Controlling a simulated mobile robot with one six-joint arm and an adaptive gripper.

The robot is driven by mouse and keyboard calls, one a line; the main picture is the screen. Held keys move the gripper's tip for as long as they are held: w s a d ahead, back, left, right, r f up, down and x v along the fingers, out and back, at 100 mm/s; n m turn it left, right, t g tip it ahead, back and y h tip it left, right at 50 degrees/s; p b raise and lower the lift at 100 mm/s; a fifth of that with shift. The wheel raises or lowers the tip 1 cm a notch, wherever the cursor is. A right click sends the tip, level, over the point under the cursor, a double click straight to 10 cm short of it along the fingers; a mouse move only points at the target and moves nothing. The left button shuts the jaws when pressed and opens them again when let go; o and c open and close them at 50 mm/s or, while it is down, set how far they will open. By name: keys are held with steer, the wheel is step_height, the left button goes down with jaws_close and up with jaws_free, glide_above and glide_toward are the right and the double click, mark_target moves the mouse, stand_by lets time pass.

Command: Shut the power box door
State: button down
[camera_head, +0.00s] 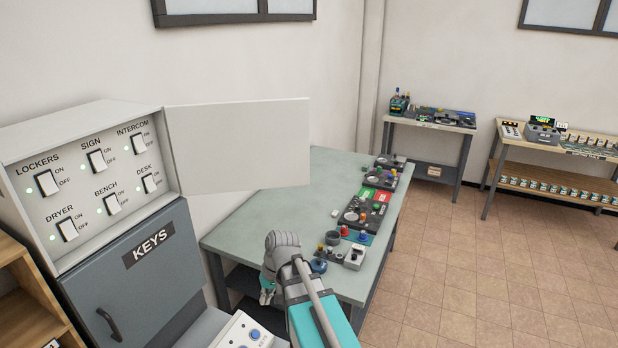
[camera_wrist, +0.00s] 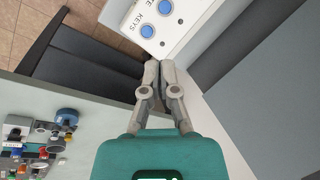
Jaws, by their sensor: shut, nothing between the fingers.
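The power box (camera_head: 87,165) stands at the left in the head view, with labelled switches inside. Its door (camera_head: 240,144) is a plain pale panel, hinged at the box's right edge and swung wide open to the right. My gripper (camera_head: 266,298) is low in front of the green-topped table, below and apart from the door. In the wrist view my gripper (camera_wrist: 160,64) is shut and empty, its fingertips close to a white panel with blue buttons (camera_wrist: 150,22). The power box door is not clearly identifiable in the wrist view.
A grey KEYS cabinet (camera_head: 139,271) sits below the power box. The green-topped table (camera_head: 265,225) holds several small devices along its right side. Two more tables stand at the back right. The tiled floor (camera_head: 480,270) on the right is clear.

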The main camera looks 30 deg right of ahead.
steer(key=w+d+r+m+t+y+p, duration=0.2)
steer(key=w+d+r+y, duration=0.3)
steer(key=w, duration=0.4)
steer(key=m+t+y+p, duration=0.35)
steer(key=t+y, duration=0.25)
steer(key=t, duration=0.2)
glide_toward(308, 179)
steer(key=w+d+f, duration=0.1)
steer(key=w+d, duration=0.1)
steer(key=w, duration=0.4)
steer(key=shift+d+f+b, duration=0.1)
steer(key=shift+d+b, duration=0.1)
steer(key=shift+b, duration=0.25)
steer(key=w+a, duration=0.1)
steer(key=a, duration=0.2)
steer(key=w+a, duration=0.1)
steer(key=a, duration=0.5)
steer(key=shift+w, duration=0.4)
steer(key=shift+s+a, duration=0.15)
steer(key=shift+s, duration=0.3)
